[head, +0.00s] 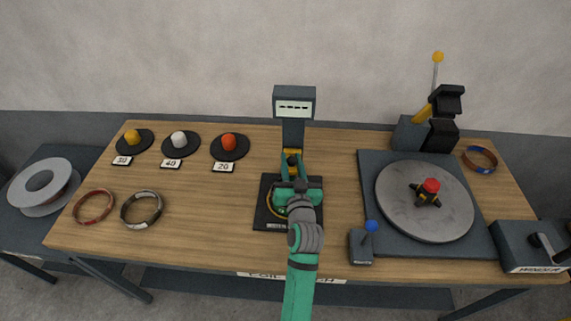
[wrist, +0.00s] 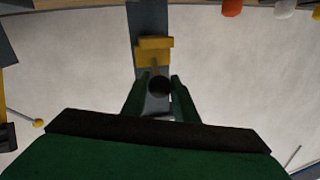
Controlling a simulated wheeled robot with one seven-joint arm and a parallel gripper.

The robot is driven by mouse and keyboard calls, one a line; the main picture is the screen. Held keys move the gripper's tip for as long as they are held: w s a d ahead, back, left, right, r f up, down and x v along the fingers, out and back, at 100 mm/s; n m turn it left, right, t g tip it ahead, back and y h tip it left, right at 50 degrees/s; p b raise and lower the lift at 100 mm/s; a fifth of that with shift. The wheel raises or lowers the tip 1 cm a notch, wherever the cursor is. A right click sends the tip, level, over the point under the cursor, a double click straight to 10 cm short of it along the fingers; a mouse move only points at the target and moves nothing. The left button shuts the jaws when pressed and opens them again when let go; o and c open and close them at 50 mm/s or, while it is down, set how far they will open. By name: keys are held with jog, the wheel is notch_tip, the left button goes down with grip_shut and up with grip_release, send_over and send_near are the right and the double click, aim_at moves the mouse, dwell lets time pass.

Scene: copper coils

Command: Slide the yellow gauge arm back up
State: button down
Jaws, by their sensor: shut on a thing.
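The yellow gauge arm (head: 291,152) sits on a dark upright post (head: 293,133) at the middle of the table, below a display head (head: 294,101). In the wrist view the yellow gauge arm (wrist: 154,50) has a dark round knob (wrist: 159,86) at its near end. My gripper (head: 292,165) reaches the post from the front and is shut on the knob, which shows between the two green fingers in the wrist view (wrist: 159,92). A black base plate (head: 263,215) lies under my gripper, with part of a coil on it. My wrist hides much of the plate.
A turntable (head: 395,215) with a red-topped hub stands to the right, and a blue-knobbed lever box (head: 361,247) at the front. Yellow, white and orange knobs stand back left. Coils (head: 141,209) lie front left. Bare wood (head: 215,225) lies left of the plate.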

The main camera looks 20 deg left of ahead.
jog(key=shift+r, duration=0.45)
jog(key=c, duration=1.4)
grip_release()
jog(key=shift+c, duration=0.2)
jog(key=shift+f, duration=0.1)
jog(key=shift+s+d+f, duration=0.1)
jog(key=shift+s+d, duration=0.05)
jog(key=shift+s, duration=0.15)
jog(key=v, duration=1)
jog(key=shift+s, duration=0.1)
